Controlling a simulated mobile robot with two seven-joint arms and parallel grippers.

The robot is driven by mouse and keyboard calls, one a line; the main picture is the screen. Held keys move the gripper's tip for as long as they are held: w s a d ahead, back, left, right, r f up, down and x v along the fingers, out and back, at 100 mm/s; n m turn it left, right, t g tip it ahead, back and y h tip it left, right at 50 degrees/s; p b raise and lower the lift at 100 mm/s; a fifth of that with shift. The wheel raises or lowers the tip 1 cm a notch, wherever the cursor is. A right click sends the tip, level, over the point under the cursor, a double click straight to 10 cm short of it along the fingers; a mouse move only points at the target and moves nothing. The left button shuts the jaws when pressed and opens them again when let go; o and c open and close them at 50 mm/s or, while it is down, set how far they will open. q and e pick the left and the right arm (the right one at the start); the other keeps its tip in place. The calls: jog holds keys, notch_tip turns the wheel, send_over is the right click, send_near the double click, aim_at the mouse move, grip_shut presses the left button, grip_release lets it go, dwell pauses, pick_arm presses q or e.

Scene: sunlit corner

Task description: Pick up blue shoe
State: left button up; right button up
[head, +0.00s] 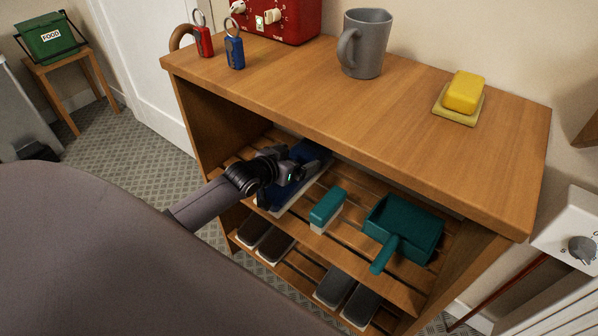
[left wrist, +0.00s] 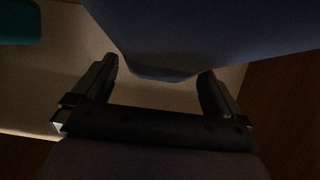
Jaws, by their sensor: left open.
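The blue shoe (head: 308,152) lies on the upper slatted shelf under the wooden top, partly hidden by my left gripper (head: 297,172). In the left wrist view the gripper (left wrist: 158,70) has its two fingers spread apart. A dark blue surface (left wrist: 200,35), which looks like the shoe, reaches toward the gap between the fingertips. A pale surface shows beneath it. The gripper is open and holds nothing; I cannot tell whether a finger touches the shoe. My right gripper is not in view.
A teal brush (head: 328,207) and teal dustpan (head: 404,230) lie right of the shoe. Dark shoes (head: 276,247) stand on the lower shelf.

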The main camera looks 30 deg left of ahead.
pick_arm(q)
jog(key=shift+r, duration=0.15)
jog(key=c, duration=1.4)
